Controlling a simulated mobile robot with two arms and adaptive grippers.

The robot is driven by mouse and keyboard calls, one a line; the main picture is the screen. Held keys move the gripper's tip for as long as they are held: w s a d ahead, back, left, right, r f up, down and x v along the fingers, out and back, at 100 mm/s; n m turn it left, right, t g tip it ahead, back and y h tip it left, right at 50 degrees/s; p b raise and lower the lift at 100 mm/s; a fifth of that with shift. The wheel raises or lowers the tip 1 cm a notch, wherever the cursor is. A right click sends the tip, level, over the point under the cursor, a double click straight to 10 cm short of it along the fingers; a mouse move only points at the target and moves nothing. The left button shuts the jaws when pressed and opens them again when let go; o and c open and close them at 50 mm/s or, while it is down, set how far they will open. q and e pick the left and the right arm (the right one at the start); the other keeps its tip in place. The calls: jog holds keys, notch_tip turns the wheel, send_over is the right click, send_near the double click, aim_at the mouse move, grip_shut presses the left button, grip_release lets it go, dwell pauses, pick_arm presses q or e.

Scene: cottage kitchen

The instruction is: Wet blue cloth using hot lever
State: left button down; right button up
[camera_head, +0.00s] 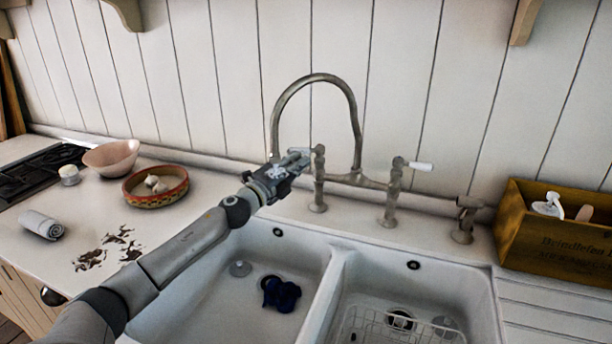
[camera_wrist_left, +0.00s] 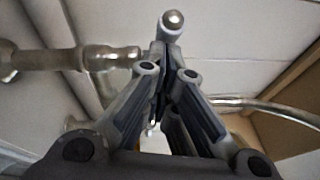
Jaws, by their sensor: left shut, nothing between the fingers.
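The dark blue cloth (camera_head: 281,293) lies crumpled on the floor of the left sink basin (camera_head: 215,318). A metal bridge tap (camera_head: 356,125) with a tall curved spout stands behind the sink. My left gripper (camera_head: 300,158) is shut and empty at the left tap valve (camera_head: 318,185), close to the spout's end. It covers the left lever there, so I cannot tell how the lever is turned. In the left wrist view the shut fingers (camera_wrist_left: 166,55) are beside metal tap parts (camera_wrist_left: 110,58); contact is unclear. The right lever (camera_head: 420,166) has a white handle. I see no water stream. My right gripper is out of view.
The right basin holds a wire rack (camera_head: 375,328). A wooden crate (camera_head: 550,238) stands at the right. On the left counter are a rolled grey cloth (camera_head: 41,225), dark stains (camera_head: 108,245), a patterned dish (camera_head: 155,198) and a pink bowl (camera_head: 112,157).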

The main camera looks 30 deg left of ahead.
pick_arm(q)
jog(key=shift+w+a+m+g+h+b, duration=0.1)
jog(key=shift+w+a+m+h+b, duration=0.25)
jog(key=shift+a+h, duration=0.2)
jog(key=shift+w+a+m+g+h+b, duration=0.1)
jog(key=shift+w+a+m+h+b, duration=0.15)
jog(key=shift+a+h, duration=0.35)
jog(key=shift+w+a+m+g+h+b, duration=0.1)
jog(key=shift+w+a+m+h+b, duration=0.15)
jog(key=shift+a+m+h+b, duration=0.25)
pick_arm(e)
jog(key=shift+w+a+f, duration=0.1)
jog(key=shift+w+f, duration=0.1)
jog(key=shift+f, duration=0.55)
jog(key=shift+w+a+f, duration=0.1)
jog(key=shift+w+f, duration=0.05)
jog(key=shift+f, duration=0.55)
